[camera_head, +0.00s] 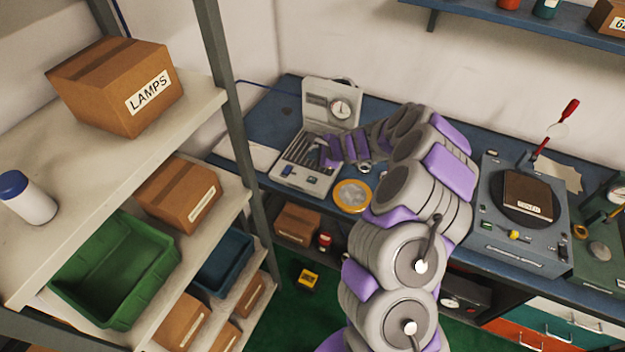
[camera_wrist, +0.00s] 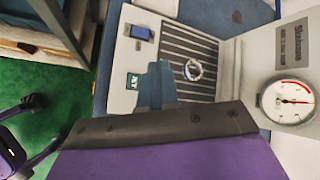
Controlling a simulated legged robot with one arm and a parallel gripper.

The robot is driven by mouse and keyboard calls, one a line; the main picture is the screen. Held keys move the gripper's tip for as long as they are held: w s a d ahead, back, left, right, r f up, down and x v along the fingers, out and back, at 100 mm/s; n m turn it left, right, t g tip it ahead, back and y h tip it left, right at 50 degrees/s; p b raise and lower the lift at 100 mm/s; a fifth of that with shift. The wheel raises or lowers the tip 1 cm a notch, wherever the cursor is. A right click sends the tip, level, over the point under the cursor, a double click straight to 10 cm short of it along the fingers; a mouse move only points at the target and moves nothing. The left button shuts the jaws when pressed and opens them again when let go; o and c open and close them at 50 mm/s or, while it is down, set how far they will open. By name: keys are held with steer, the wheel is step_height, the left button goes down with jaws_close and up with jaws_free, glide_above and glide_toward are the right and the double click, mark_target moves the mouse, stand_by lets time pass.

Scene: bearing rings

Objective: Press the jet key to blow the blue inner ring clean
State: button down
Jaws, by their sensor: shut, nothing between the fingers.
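The grey cleaning station (camera_head: 299,166) stands open on the blue bench, with a slatted bed at its front. In the wrist view a pale metallic ring (camera_wrist: 194,69) lies on the slats (camera_wrist: 205,46); I cannot make out any blue on it. On the panel in front of the slats are a raised blue key (camera_wrist: 141,33) and a small dark green marked key (camera_wrist: 133,81). I cannot read which is the jet key. My gripper (camera_head: 328,152) is shut and empty, low over the right part of the bed; its blue-grey fingers (camera_wrist: 156,86) show beside the green key. Contact cannot be told.
A gauge (camera_wrist: 291,101) sits on the station's upright back. A gold-rimmed disc (camera_head: 352,195) lies on the bench right of the station, near a small ring (camera_head: 365,167). A grey machine (camera_head: 520,225) stands farther right. The shelf rack (camera_head: 235,120) is at left.

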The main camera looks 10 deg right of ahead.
mark_target(314, 181)
steer(key=shift+f, duration=0.15)
step_height(314, 181, down, 8)
steer(key=b, duration=0.7)
steer(key=shift+a+f, duration=0.15)
steer(key=shift+f, duration=0.1)
steer(key=shift+f, duration=0.1)
stand_by(1.4)
steer(key=shift+f, duration=0.25)
steer(key=shift+f+b, duration=0.3)
steer(key=shift+b, duration=0.2)
stand_by(0.4)
steer(key=shift+r, duration=0.15)
stand_by(0.3)
steer(key=shift+r+p, duration=0.6)
steer(key=shift+p, duration=0.05)
